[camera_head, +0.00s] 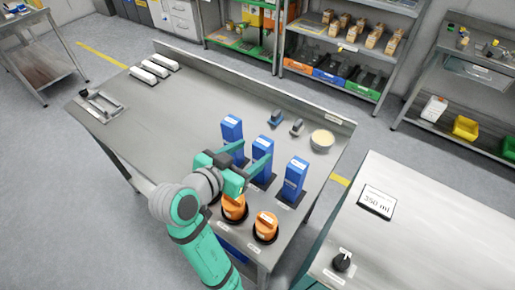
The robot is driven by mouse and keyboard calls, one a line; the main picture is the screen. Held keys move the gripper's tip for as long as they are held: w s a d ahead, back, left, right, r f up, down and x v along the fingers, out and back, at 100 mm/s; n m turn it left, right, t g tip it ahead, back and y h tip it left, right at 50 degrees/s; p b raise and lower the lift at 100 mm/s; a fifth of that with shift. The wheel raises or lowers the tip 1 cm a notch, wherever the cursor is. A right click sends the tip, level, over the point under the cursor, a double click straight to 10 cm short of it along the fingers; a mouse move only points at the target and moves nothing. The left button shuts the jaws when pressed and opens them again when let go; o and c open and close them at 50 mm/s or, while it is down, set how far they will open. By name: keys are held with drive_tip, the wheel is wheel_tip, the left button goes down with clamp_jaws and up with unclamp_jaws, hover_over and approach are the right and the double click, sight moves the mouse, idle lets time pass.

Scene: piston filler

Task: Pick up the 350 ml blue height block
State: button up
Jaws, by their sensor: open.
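Three blue height blocks stand upright in a row on the metal table: a left one (231,128), a middle one (264,147) and a right one (295,178). Their white top labels are too small to read, so I cannot tell which is the 350 ml one. My gripper (254,151) is open, its teal fingers reaching toward the left and middle blocks. The fingers cover parts of both blocks; I cannot tell whether they touch either. The right block stands clear of the gripper.
Two orange round parts (266,226) sit at the table's front edge, close to my arm. Behind the blocks are small blue and grey items (297,127) and a round container (322,139). The table's left-middle is clear.

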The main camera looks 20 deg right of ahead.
sight(258, 147)
drive_tip(key=x, duration=0.5)
drive_tip(key=shift+a, duration=0.1)
drive_tip(key=shift+x, duration=3)
drive_tip(key=shift+s, duration=0.1)
clamp_jaws()
